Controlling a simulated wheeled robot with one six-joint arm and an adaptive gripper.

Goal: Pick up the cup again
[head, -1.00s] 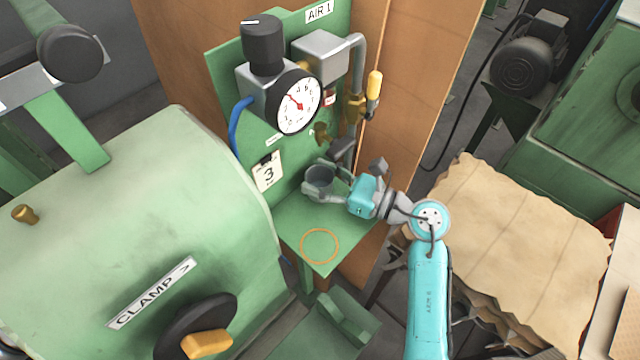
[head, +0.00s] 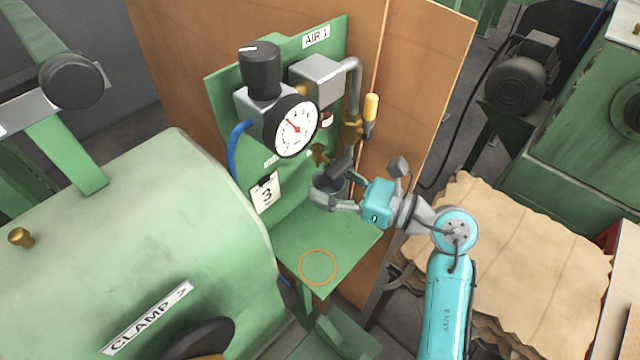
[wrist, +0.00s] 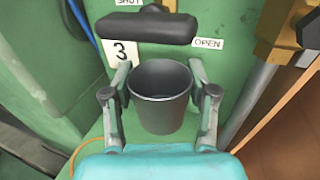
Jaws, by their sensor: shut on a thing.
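The dark grey cup (head: 325,183) is between the fingers of my gripper (head: 340,192), which is shut on it. It is upright and appears held above the green shelf (head: 345,240), close under the dark valve handle (head: 338,172). In the wrist view the cup (wrist: 160,100) sits between both fingers of my gripper (wrist: 160,82), its open mouth facing up. The valve handle (wrist: 146,27) is just beyond its rim, between labels reading SHUT and OPEN.
An orange ring (head: 318,267) marks a bare spot on the shelf's front. A large green housing (head: 130,230) stands left; a tan cloth-like cover (head: 520,255) lies right.

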